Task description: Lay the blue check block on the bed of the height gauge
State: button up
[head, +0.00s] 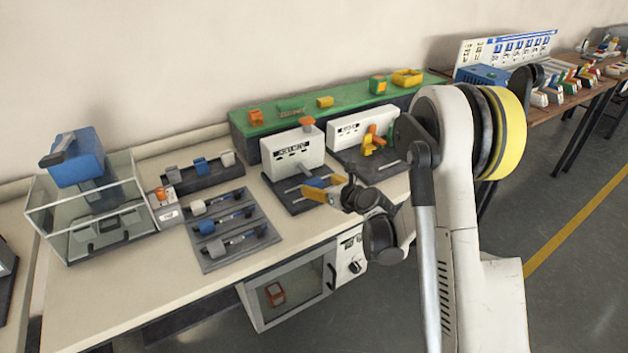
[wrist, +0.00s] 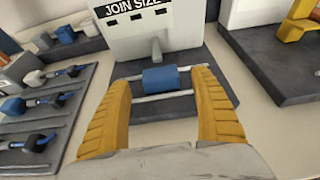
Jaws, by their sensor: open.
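A blue block (wrist: 161,79) lies across the two pale rails on the dark bed (wrist: 180,107) of a white gauge (wrist: 158,28), below its short grey stem. The gauge's panel reads "JOIN SIZE" in the wrist view. My gripper (wrist: 161,90) is open, with its yellow fingers on either side of the block and gaps showing between them and it. In the head view, my gripper (head: 318,188) is at the front of this gauge (head: 292,150), and the blue block (head: 317,182) is partly hidden by the fingers.
A second white gauge (head: 362,127) stands to the right with orange and yellow pieces by it. A tray of tools (head: 235,262) and a small rack (head: 205,180) lie left, beside a glass case (head: 60,222). A green shelf (head: 350,100) runs behind.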

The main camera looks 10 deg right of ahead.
jog(key=p+v, duration=0.1)
jog(key=v, duration=0.6)
jog(key=shift+r+p, duration=0.1)
jog(key=shift+p, duration=0.25)
jog(key=s+a+r+n+g+h, duration=0.1)
jog(key=s+a+r+n+g, duration=0.3)
jog(key=s+r+n, duration=0.9)
jog(key=s+n+g+h, duration=0.1)
jog(key=s+n+h, duration=0.2)
jog(key=s+n, duration=1.5)
jog(key=shift+s+d+n+g, duration=0.3)
jog(key=shift+s+n+g, duration=0.1)
jog(key=shift+n, duration=0.3)
